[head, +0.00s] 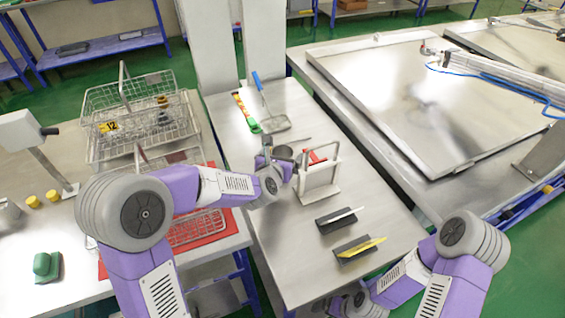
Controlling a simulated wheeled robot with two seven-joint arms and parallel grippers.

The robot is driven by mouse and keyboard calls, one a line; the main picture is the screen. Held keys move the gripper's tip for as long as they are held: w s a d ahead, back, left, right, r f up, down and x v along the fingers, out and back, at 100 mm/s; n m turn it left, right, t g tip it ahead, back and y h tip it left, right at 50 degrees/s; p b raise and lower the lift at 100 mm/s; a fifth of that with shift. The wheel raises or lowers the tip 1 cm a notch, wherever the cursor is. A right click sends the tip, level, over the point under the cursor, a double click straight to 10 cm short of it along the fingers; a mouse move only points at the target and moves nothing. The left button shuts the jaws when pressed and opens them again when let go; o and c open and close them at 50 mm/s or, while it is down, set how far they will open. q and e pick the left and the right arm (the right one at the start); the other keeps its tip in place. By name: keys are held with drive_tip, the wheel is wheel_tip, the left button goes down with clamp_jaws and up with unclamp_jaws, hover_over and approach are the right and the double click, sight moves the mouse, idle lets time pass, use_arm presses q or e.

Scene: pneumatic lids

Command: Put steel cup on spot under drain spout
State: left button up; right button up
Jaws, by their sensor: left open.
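My left gripper (272,160) is open over the middle of the central steel table. A small round grey metal vessel (284,153), which looks like the steel cup, stands right at its fingers. I cannot tell whether they touch it. Another steel cylinder (10,212) shows at the left edge, partly cut off. I cannot make out the drain spout or the spot under it. My right gripper is low at the bottom of the view (350,302), mostly hidden by its own arm, and its jaws cannot be read.
A metal frame with a red part (318,178) stands just right of my left gripper. Two dark blocks (338,217) lie nearer. A blue-handled tool (270,112) and green-ended strip (246,112) lie farther back. Wire baskets (140,112) stand left; large lids (420,100) lie right.

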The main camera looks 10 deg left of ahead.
use_arm(q)
drive_tip(key=shift+w+f, duration=0.1)
drive_tip(key=shift+w, duration=0.1)
drive_tip(key=c, duration=1.1)
